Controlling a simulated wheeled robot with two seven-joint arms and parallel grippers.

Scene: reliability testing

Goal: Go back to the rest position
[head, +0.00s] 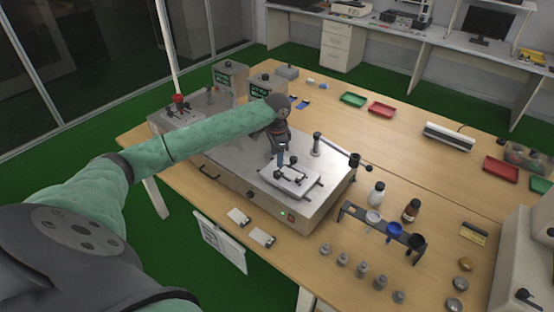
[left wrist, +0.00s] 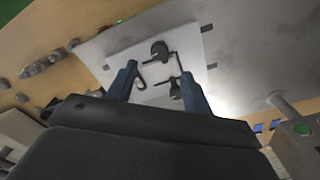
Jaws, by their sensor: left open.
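My left arm reaches in from the left in the head view, and my left gripper (head: 283,152) points down over the metal testing machine (head: 239,158). In the left wrist view, its two blue fingers (left wrist: 158,84) are apart with nothing held between them. Beyond the fingers is a pale plate (left wrist: 110,50) with dark clamp knobs (left wrist: 159,50); the same plate (head: 299,185) shows on the machine top in the head view. I cannot tell the exact gap between fingertips and plate. My right gripper is in neither view.
Several small metal weights (head: 362,269) line the front. An upright post (head: 316,144) stands beside the gripper. Green and red trays (head: 381,109) lie farther back.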

